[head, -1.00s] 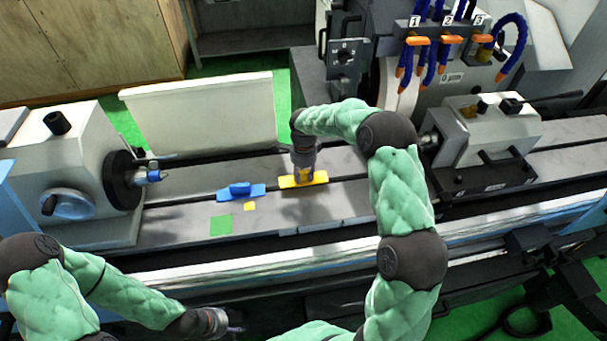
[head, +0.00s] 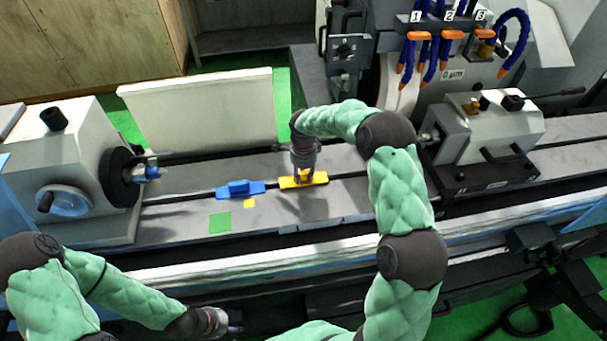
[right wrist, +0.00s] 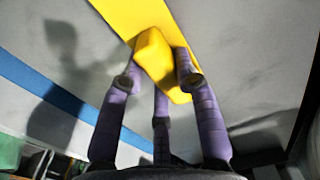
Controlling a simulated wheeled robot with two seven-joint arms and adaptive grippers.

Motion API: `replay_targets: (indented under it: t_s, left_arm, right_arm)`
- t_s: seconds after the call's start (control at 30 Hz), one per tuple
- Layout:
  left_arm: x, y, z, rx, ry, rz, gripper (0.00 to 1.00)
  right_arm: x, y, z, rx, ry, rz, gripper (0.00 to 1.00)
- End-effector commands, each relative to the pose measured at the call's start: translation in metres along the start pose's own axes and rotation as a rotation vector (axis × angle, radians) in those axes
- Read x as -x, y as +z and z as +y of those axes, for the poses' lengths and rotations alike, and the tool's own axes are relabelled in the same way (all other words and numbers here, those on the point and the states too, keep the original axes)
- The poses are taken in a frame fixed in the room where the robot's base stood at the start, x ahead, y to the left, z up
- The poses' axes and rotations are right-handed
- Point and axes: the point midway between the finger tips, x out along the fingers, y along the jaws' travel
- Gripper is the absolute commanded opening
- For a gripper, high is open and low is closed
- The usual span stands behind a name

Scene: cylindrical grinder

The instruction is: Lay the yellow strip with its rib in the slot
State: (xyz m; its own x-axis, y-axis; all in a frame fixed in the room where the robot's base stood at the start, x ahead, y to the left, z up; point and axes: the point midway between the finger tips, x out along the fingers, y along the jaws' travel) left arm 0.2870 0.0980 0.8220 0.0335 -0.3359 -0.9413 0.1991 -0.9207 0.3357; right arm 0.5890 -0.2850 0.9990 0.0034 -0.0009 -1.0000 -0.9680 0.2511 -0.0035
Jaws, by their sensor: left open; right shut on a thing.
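The yellow strip (head: 289,184) is over the dark slot (head: 175,199) that runs along the grey machine table. My right gripper (head: 304,174) comes down from above and is shut on the strip's raised yellow block. In the right wrist view, the fingers (right wrist: 160,85) close around this block, and the flat part of the yellow strip (right wrist: 115,14) runs past it. The strip's rib is hidden underneath, so I cannot tell whether it sits in the slot. My left gripper (head: 226,324) is open and empty at the bottom of the head view, away from the strip.
A blue strip with a raised block (head: 240,189) lies just left of the yellow one along the slot. The workhead (head: 85,165) stands left, the tailstock (head: 490,135) right.

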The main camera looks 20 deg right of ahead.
Motion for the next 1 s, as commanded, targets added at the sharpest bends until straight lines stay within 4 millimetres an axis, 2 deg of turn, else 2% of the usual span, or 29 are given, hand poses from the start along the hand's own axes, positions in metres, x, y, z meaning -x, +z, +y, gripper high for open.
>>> replay_targets:
  t_s: [0.3, 0.33, 0.4, 0.77, 0.87, 1.0]
  left_arm:
    - [-0.005, 0.0, -0.002, 0.0, 0.0, 0.0, 0.59]
    - [-0.005, 0.0, -0.002, 0.0, 0.0, 0.0, 0.59]
    - [-0.004, 0.0, -0.002, 0.0, 0.0, 0.0, 0.59]
    - [-0.004, 0.0, -0.002, 0.0, 0.0, 0.0, 0.59]
    - [-0.004, 0.0, -0.002, 0.0, 0.0, 0.0, 0.59]
    - [-0.004, 0.0, -0.002, 0.0, 0.0, 0.0, 0.59]
  right_arm:
    - [-0.007, 0.0, 0.0, 0.0, 0.0, 0.0, 0.0]
    - [-0.006, 0.0, 0.0, 0.0, -0.001, 0.0, 0.4]
    - [-0.006, 0.0, 0.0, 0.0, -0.001, 0.0, 0.59]
    - [-0.005, 0.0, 0.0, 0.0, -0.001, 0.0, 0.59]
    - [0.003, 0.0, -0.001, 0.0, -0.003, 0.0, 0.59]
    - [0.025, 0.0, -0.001, 0.001, -0.006, -0.001, 0.59]
